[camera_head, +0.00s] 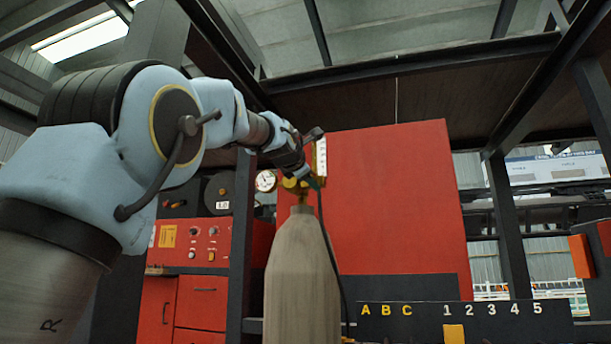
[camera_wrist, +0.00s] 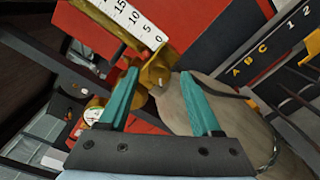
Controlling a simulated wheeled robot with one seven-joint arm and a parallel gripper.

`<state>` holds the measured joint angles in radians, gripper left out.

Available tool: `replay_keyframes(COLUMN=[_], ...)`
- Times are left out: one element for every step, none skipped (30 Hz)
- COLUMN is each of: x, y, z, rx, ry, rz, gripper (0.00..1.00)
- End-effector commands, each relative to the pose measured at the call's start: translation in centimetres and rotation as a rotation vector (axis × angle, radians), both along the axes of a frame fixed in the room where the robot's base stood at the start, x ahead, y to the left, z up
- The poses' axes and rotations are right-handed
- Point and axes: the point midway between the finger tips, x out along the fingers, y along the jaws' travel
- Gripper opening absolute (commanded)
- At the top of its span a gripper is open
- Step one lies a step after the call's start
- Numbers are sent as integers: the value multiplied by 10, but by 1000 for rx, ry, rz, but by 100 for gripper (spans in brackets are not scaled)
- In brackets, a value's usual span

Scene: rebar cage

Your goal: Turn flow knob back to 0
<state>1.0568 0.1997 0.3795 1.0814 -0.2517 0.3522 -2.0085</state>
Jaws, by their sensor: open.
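A tan gas cylinder (camera_head: 302,275) stands upright in the head view, with a brass regulator (camera_head: 294,186) on top. A white flow scale (camera_head: 321,158) rises from the regulator; in the wrist view the scale (camera_wrist: 134,24) reads 15, 10, 5, 0. My gripper (camera_head: 311,181) reaches the regulator from the upper left. In the wrist view my gripper (camera_wrist: 158,74) is open, its two teal fingers on either side of brass parts (camera_wrist: 154,76) below the scale's 0 end. The flow knob's setting cannot be read, nor whether the fingers touch it.
A round gauge (camera_head: 265,181) sits left of the regulator and also shows in the wrist view (camera_wrist: 92,115). A dark hose (camera_head: 331,245) hangs beside the cylinder. A red panel (camera_head: 390,200) stands behind. A dark rail (camera_head: 470,318) with letters and numbers is at lower right.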

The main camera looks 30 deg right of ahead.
Motion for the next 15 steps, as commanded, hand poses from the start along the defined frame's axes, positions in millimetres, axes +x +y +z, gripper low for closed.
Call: replay_keyframes(x=[-3, -6, -10, -13, -17, -23, -27, -32, -38, -42, -46, -52, -55, -58, -62], y=[2, 4, 8, 12, 15, 21, 25, 29, 35, 40, 44, 49, 53, 56, 60], z=[0, 0, 0, 0, 0, 0, 0, 0, 0, 0, 0, 1, 0, 1, 1], rx=[-2, -1, -3, -3, -1, -4, -2, -3, -4, -3, -3, -3, -2, -2, -1], ry=[0, -1, -1, -1, -1, -1, -1, -1, -1, -2, -2, -2, -1, 0, -1], rz=[-2, -2, -2, -3, -2, -3, -3, -4, -4, -3, -3, -3, -3, -2, -1], gripper=[65, 65, 65, 65, 65, 65, 65, 65, 65, 65, 65, 65, 65, 65, 65])
